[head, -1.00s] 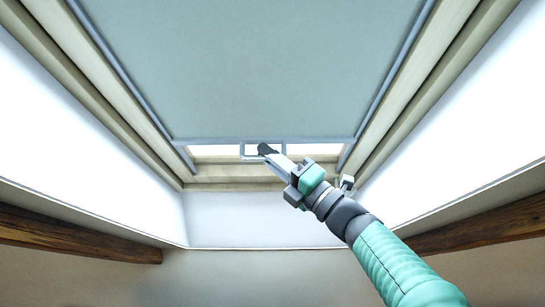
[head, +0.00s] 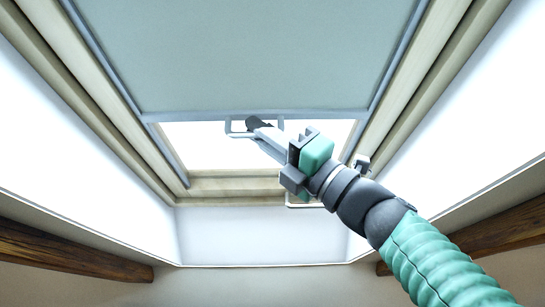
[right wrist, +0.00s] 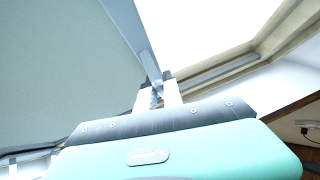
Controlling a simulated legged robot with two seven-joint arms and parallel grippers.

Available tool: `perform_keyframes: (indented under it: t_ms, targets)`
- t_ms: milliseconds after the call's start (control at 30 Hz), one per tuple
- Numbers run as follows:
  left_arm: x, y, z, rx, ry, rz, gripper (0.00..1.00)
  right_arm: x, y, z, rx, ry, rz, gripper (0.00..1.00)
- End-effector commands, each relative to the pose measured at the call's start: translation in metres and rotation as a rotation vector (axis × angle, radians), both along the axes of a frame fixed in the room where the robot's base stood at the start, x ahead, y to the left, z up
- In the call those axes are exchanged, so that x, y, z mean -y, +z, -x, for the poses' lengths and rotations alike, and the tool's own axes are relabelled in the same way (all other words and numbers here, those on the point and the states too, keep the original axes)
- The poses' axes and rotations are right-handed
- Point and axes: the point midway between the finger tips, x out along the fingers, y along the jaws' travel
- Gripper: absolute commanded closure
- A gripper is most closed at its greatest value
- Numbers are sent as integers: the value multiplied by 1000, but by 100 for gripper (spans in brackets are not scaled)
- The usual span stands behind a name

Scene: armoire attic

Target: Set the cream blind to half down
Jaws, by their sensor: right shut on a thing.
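The blind (head: 240,55) looks pale grey-blue here rather than cream. It hangs over a sloping roof window and covers most of the part in view. Its grey bottom bar (head: 185,116) carries a small loop handle (head: 232,127). My right gripper (head: 257,128) is shut on the handle, reaching up from the lower right. In the right wrist view the blind (right wrist: 60,75) fills the left, and my gripper's fingers (right wrist: 158,95) close at the bar (right wrist: 130,30). The exact grip is small and partly hidden. My left gripper is not in view.
Bright bare glass (head: 195,148) shows between the bar and the wooden lower frame (head: 225,188). Side rails (head: 395,55) border the blind. White sloping reveals flank the window. Dark beams (head: 70,248) cross the wall below on both sides.

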Motion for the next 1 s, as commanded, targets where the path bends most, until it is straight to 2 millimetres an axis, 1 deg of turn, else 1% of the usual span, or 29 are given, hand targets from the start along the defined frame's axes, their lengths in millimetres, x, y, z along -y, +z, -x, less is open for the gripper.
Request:
perform_keyframes:
  t_ms: [33,100,233,400,700,733,767,1000]
  targets:
    - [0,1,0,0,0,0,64,-7,9,12,6,18,1,100]
    - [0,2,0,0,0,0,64,-6,18,20,6,18,0,100]
    - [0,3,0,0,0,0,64,-6,28,29,4,18,0,100]
    - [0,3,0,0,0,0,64,-6,33,34,2,18,1,100]
    - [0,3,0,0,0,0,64,-6,32,34,2,19,0,100]
    - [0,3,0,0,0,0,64,-6,32,34,2,18,0,85]
    - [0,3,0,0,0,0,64,-6,32,34,1,17,0,82]
    - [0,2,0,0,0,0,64,3,31,32,-1,8,-4,81]
